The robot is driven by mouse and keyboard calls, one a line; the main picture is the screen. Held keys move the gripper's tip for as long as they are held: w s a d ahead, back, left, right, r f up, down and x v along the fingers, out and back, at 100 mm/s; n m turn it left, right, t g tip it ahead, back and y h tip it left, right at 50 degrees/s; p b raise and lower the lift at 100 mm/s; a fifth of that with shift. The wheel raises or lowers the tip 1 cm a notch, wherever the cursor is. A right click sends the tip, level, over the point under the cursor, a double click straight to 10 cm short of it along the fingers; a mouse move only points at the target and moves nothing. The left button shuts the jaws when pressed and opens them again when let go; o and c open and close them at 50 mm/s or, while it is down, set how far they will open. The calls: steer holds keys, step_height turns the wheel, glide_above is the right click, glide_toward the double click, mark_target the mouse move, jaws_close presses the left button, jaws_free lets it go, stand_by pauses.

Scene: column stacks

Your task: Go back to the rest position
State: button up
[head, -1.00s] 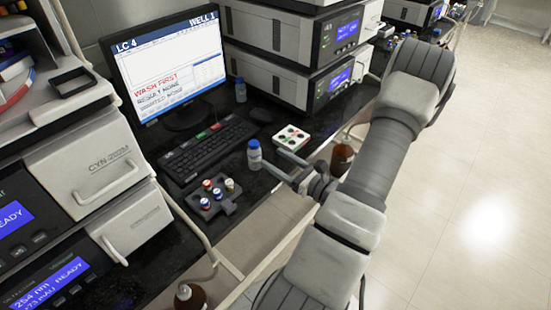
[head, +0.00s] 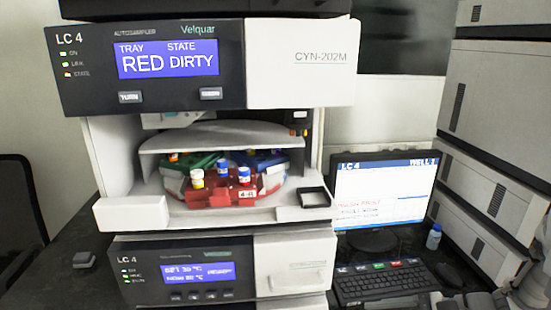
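Grey shapes at the bottom right corner of the head view may be part of my gripper or arm. They are cut off by the frame edge, and no clear pair of fingertips shows, so I cannot tell whether the gripper is open or shut or holds anything. The rest of my arm is out of view.
The LC 4 autosampler (head: 300,65) reads tray RED, state DIRTY. Its open bay holds a round tray with a red section (head: 222,195) bearing several capped vials. A monitor (head: 385,190), keyboard (head: 385,283) and blue-capped bottle (head: 433,237) stand right. Stacked instruments (head: 490,170) rise far right.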

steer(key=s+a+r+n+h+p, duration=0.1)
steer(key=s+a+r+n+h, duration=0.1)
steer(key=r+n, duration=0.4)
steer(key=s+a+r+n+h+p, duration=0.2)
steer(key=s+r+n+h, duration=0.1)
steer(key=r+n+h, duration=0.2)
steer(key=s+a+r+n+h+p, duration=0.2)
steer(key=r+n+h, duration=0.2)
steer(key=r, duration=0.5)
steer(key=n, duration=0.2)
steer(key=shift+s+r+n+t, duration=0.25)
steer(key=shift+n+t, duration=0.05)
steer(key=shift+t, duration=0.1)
